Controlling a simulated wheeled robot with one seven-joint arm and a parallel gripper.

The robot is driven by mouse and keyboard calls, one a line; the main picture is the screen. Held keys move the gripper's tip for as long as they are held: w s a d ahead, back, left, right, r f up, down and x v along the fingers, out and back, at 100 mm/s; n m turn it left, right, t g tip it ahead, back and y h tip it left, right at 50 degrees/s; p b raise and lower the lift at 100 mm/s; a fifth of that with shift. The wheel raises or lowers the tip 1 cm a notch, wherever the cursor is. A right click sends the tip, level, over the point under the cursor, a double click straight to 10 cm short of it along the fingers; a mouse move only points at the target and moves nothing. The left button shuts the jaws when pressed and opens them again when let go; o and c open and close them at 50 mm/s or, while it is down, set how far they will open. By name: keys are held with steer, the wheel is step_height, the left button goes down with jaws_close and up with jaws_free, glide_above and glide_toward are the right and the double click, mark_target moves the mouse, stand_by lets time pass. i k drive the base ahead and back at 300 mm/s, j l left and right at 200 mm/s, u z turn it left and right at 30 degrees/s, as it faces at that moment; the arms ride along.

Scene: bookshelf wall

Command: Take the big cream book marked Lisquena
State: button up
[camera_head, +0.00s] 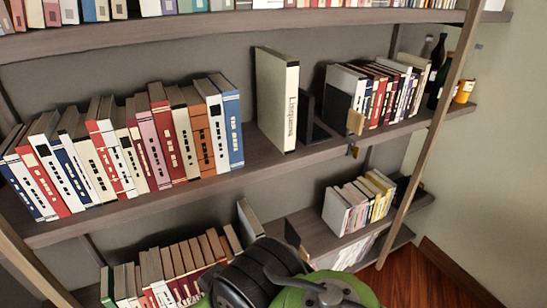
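A big cream book (276,98) stands upright on the middle shelf, near the centre of the picture. Dark lettering reading Lisquena runs along its spine. There is a gap between it and the blue book (227,122) to its left. A small black bookend (305,112) stands just to its right. Part of my arm, black and green, shows at the bottom centre, below the shelf. My gripper cannot be made out in this view.
The middle shelf (130,208) holds a long row of leaning books at left and another row at right, then dark bottles (437,55) and an orange jar (464,91). A slanted wooden post (433,125) crosses the right side. Lower shelves hold more books.

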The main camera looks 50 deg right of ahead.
mark_target(278, 74)
steer(key=z, duration=1.5)
